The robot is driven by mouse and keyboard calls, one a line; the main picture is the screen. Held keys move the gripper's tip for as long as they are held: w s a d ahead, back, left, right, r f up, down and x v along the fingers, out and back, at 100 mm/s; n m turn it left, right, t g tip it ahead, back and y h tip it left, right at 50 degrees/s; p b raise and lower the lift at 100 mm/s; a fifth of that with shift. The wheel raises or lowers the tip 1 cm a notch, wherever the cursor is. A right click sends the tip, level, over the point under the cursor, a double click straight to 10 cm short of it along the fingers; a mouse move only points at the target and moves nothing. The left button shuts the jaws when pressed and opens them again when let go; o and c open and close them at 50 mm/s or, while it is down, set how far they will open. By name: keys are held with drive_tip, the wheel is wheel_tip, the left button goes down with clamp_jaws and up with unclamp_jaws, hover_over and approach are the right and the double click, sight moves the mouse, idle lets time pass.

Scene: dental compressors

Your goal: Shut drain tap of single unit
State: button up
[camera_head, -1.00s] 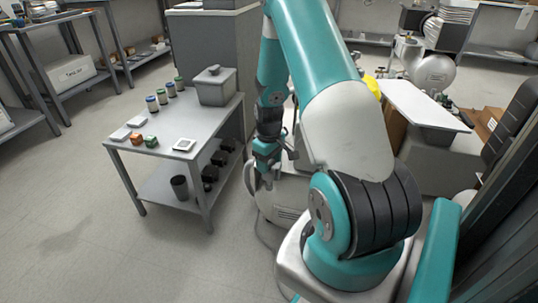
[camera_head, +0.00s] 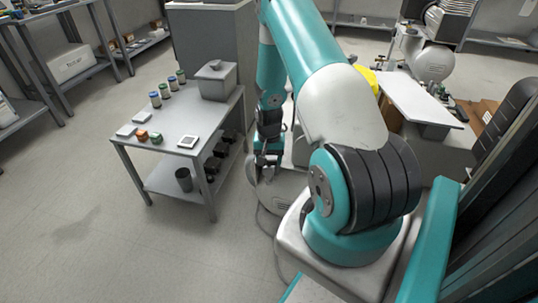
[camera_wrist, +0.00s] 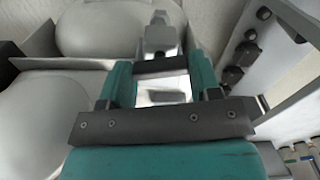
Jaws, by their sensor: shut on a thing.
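The single unit (camera_head: 283,190) is a pale, rounded compressor on the floor, right of the small grey table. My arm covers much of it in the head view. My gripper (camera_head: 264,172) reaches down at its upper left side. In the wrist view my gripper (camera_wrist: 160,38) has its fingertips close together, beside pale rounded tank surfaces (camera_wrist: 92,28). It is shut on the drain tap, which is mostly hidden between the fingers; its handle angle cannot be told.
The grey table (camera_head: 163,158) stands close left of my gripper, with jars, small blocks and a grey box (camera_head: 217,82) on top. Its lower shelf holds a dark cup (camera_head: 184,179) and black parts. Open floor lies front left. Another compressor (camera_head: 432,63) stands back right.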

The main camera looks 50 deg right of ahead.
sight(269, 160)
drive_tip(key=shift+m+p, duration=0.45)
drive_tip(key=shift+m, duration=0.85)
drive_tip(key=o, duration=0.9)
wheel_tip(269, 160, up, 17)
drive_tip(key=p, duration=0.4)
drive_tip(key=shift+r, duration=0.2)
